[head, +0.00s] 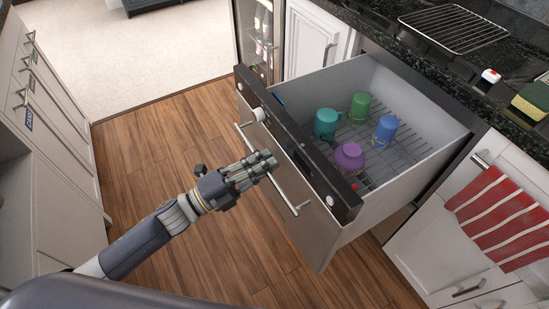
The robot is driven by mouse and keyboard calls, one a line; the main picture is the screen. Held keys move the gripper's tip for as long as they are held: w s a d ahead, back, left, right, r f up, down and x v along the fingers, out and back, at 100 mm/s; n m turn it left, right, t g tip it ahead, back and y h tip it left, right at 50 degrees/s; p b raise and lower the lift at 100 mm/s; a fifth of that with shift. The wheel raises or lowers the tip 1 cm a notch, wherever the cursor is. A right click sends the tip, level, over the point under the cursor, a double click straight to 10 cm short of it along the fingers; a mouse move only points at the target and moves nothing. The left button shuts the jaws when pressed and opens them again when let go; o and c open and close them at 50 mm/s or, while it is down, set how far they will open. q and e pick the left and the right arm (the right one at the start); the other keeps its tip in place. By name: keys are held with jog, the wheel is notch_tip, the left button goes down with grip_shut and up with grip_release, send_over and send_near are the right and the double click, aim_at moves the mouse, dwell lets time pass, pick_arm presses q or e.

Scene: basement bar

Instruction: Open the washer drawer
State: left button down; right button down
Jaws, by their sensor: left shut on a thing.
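The washer drawer (283,192) stands pulled out from the counter at the right, with a dark top edge and a long metal handle (288,196) on its front. Inside are a teal mug (326,122), a green mug (360,107), a blue mug (385,130) and a purple mug (349,157) on a wire rack. My left gripper (262,166) is at the handle on the drawer front, shut on the handle. Its fingers hide part of the handle. My right gripper does not show.
A dark counter (420,75) with a grill rack (460,27) and a sponge (533,100) runs behind the drawer. A red striped towel (500,215) hangs on the white cabinet at right. White cabinets (50,150) line the left. The wooden floor (150,150) between is clear.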

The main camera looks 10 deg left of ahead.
pick_arm(q)
jog(key=shift+v, duration=0.85)
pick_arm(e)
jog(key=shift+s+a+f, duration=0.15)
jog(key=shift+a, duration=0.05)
pick_arm(q)
jog(key=shift+f, duration=0.1)
jog(key=c, duration=1.7)
grip_release()
jog(key=v, duration=0.7)
jog(key=shift+w+a+f, duration=0.15)
jog(key=shift+w+f, duration=0.1)
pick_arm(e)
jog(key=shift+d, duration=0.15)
